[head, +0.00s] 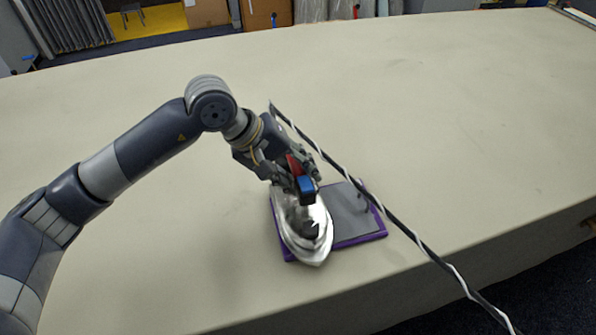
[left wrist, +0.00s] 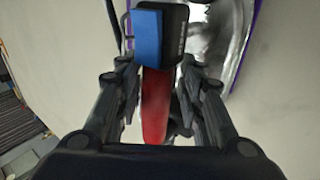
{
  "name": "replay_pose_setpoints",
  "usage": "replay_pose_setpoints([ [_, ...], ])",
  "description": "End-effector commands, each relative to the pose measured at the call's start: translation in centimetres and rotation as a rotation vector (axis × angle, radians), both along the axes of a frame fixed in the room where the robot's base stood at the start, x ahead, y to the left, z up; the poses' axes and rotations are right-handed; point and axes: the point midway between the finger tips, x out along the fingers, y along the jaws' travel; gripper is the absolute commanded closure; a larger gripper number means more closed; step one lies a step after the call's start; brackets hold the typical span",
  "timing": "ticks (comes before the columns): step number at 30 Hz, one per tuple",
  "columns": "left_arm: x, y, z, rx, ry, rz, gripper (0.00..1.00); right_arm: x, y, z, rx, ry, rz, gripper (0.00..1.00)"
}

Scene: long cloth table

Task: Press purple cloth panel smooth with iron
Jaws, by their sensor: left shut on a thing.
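The iron (head: 308,240) has a shiny silver body, a red handle and a blue part. My left gripper (head: 300,172) is shut on the red handle, which also shows between its fingers in the left wrist view (left wrist: 155,105). The purple panel (head: 362,240) shows as a purple border around and under the iron and a grey plate. The iron lies over its left part, pointing to the front edge of the table; I cannot tell whether its sole touches. Much of the panel is hidden. My right gripper is out of view.
A grey flat plate (head: 345,212) lies on the panel, right of the iron. A black and white cord (head: 405,232) runs from beside my left wrist across the plate and over the table's front edge. The pale table (head: 450,120) is otherwise clear.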

Motion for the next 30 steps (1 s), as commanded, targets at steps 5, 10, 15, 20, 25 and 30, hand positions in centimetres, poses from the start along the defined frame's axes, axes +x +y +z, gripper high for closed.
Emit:
replay_pose_setpoints([
  [5, 0.12, -0.12, 0.16, -0.007, -0.007, 0.0, 1.0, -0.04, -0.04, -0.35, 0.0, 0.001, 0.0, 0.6],
  [10, 0.13, -0.12, -0.03, -0.007, -0.007, 0.0, 1.0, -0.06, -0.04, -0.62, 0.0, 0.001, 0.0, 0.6],
  [15, 0.1, -0.11, -0.27, -0.006, -0.006, 0.001, 1.0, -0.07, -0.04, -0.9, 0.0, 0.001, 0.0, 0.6],
  [20, 0.07, -0.11, -0.36, -0.006, -0.004, 0.0, 1.0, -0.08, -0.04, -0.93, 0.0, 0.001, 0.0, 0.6],
  [25, 0.03, -0.09, -0.49, -0.004, -0.003, 0.0, 1.0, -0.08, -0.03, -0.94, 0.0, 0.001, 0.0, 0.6],
  [30, -0.02, -0.08, -0.59, -0.003, 0.0, -0.001, 1.0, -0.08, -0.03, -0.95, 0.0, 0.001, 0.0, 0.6],
])
